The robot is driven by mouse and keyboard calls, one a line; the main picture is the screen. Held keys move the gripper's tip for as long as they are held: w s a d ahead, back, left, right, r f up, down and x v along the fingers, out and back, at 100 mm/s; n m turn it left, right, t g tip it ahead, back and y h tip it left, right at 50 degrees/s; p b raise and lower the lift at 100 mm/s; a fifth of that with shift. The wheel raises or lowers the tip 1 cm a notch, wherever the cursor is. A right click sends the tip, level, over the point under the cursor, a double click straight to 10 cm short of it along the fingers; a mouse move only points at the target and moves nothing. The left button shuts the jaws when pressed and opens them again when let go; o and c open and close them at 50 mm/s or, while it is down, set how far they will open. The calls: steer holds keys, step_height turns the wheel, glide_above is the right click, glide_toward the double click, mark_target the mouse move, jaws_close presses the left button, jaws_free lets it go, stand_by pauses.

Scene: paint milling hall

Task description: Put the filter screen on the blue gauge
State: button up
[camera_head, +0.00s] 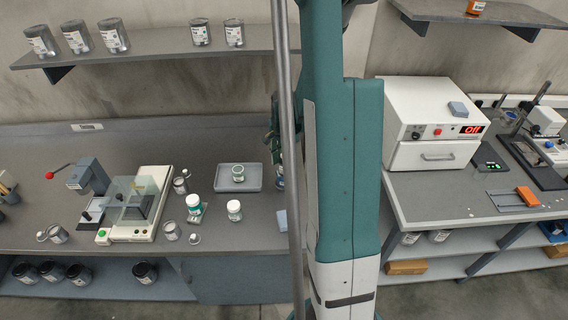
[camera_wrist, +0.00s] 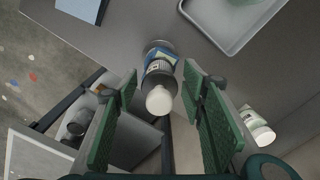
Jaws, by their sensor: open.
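My gripper (camera_wrist: 165,92) is open in the wrist view, its green-padded fingers spread to either side of a small jar (camera_wrist: 159,99) with a white cap and dark body. I cannot see contact between fingers and jar. A flat blue piece (camera_head: 282,222) lies near the bench's front edge, also in the wrist view (camera_wrist: 84,7). I cannot tell which item is the filter screen or the blue gauge.
White-capped jars (camera_head: 234,210), tins and a press machine (camera_head: 139,207) stand left. A white oven (camera_head: 433,125) with a blue-grey block (camera_head: 457,109) stands right.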

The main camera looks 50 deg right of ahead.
steer(key=shift+r, duration=5.85)
steer(key=shift+a+r, duration=0.1)
steer(key=shift+a+r, duration=0.15)
steer(key=shift+a, duration=0.1)
steer(key=s+a+r+n+t, duration=0.2)
steer(key=a+r+n, duration=0.25)
steer(key=a, duration=0.55)
steer(key=s+a+r+n+t+h, duration=0.1)
steer(key=a+r+n, duration=0.35)
steer(key=a, duration=0.55)
steer(key=s+a+r+n+t, duration=0.2)
steer(key=a+r+n, duration=0.3)
steer(key=a, duration=0.5)
steer(key=s+a+r+n+t+y, duration=0.1)
steer(key=s+a+n, duration=0.4)
steer(key=a, duration=0.5)
steer(key=shift+s+a+r+n+t, duration=0.2)
steer(key=shift+s+n+t, duration=0.2)
steer(key=shift+s+t, duration=0.25)
step_height(320, 180, down, 11)
steer(key=b, duration=1.1)
steer(key=shift+b, duration=0.3)
